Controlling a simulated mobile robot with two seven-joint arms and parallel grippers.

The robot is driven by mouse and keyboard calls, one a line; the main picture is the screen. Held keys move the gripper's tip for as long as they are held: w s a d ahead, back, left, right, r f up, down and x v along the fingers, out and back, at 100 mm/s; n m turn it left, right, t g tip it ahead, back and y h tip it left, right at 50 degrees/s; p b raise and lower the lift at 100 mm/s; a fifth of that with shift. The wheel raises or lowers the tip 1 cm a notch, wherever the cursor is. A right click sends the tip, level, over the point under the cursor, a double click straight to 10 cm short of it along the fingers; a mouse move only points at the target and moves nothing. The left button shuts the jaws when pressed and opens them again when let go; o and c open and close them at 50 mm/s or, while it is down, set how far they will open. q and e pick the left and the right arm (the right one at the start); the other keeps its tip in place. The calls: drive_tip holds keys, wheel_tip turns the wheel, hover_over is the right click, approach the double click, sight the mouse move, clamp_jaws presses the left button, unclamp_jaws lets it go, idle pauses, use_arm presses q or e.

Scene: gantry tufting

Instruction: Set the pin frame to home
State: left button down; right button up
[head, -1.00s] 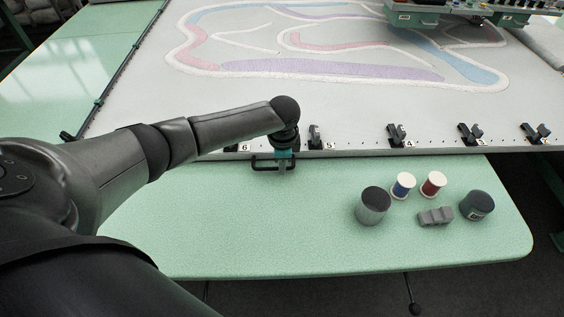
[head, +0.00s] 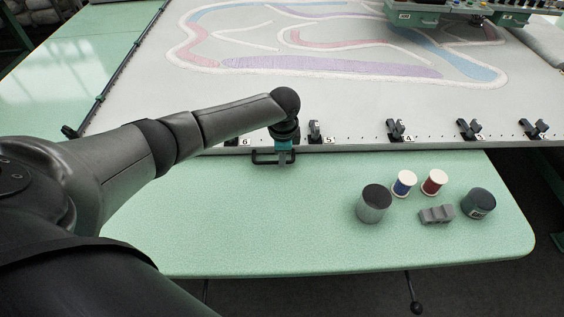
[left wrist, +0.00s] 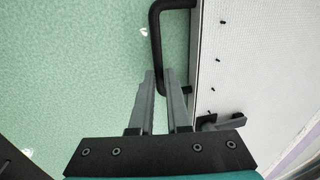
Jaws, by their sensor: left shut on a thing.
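The pin frame (head: 190,125) is a wide pale cloth-covered frame with a tufted pattern in pink, blue and purple. A black bar handle (head: 260,162) stands out from its near edge, between the tags 6 and 5. My left gripper (head: 282,160) is shut on this handle. In the left wrist view its two grey fingers (left wrist: 162,80) lie on either side of the black handle bar (left wrist: 155,35), with the frame edge to the right. Part of the handle is hidden by the fingers. My right gripper is not in view.
Black clamps (head: 396,130) stand along the frame's near edge. The table's left part is clear. A green gantry head (head: 415,17) hangs over the far side.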

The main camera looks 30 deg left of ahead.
use_arm(q)
drive_tip(key=shift+w+a+b, duration=0.3)
drive_tip(key=shift+w+a, duration=0.4)
drive_tip(key=shift+w, duration=0.35)
drive_tip(key=shift+a+r, duration=0.1)
drive_tip(key=shift+r, duration=0.05)
drive_tip(key=c, duration=0.9)
unclamp_jaws()
drive_tip(key=shift+w, duration=0.1)
